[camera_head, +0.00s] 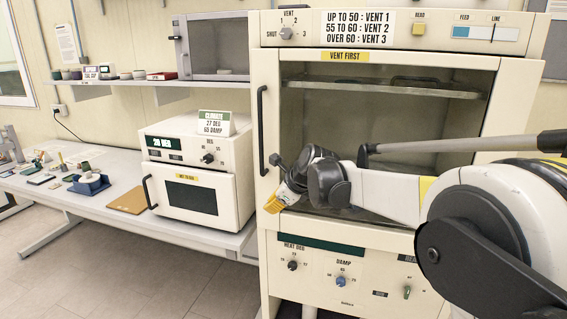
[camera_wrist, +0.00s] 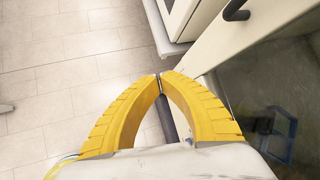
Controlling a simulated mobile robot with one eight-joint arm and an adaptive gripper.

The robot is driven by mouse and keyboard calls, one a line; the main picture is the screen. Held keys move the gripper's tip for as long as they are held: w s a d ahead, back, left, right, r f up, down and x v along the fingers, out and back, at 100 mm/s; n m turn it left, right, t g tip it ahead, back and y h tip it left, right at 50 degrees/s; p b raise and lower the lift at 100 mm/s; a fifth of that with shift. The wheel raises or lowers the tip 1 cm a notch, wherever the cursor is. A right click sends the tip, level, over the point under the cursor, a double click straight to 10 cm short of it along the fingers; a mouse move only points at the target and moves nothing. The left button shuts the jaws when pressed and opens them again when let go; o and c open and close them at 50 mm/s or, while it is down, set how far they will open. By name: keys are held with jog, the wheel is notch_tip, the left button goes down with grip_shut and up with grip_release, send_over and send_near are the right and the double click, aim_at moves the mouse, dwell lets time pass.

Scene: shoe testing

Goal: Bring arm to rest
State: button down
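My gripper (camera_head: 274,203) is at the left side of the large cream cabinet (camera_head: 272,240), low in front of its window (camera_head: 330,125). In the wrist view its two yellow fingers (camera_wrist: 160,76) meet at the tips, or nearly so. A dark rod (camera_wrist: 168,118) shows between the fingers, lower than the tips; I cannot tell whether it touches them. I see nothing else in the grip. My arm reaches in from the right in the head view, across the cabinet front.
The cabinet's black vertical handle (camera_head: 262,130) is just left of the window, close above my gripper. A small white oven (camera_head: 200,170) stands on the bench to the left. A blue tray (camera_head: 89,184) and small items lie farther left. Open floor shows below the bench.

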jog(key=s+d+n+t+h+b, duration=0.1)
jog(key=s+d+n+h+b, duration=0.25)
jog(key=s+d+n, duration=1.1)
jog(key=s+d+f+n+h+b, duration=0.1)
jog(key=s+d+f, duration=0.4)
jog(key=s, duration=0.6)
jog(key=s+d+f+n+h+b, duration=0.1)
jog(key=s+d+f+n+b, duration=0.2)
jog(key=s, duration=0.9)
notch_tip(320, 180, down, 3)
jog(key=d+n, duration=0.2)
jog(key=n, duration=0.1)
jog(key=shift+s+d, duration=0.2)
jog(key=shift+d, duration=0.2)
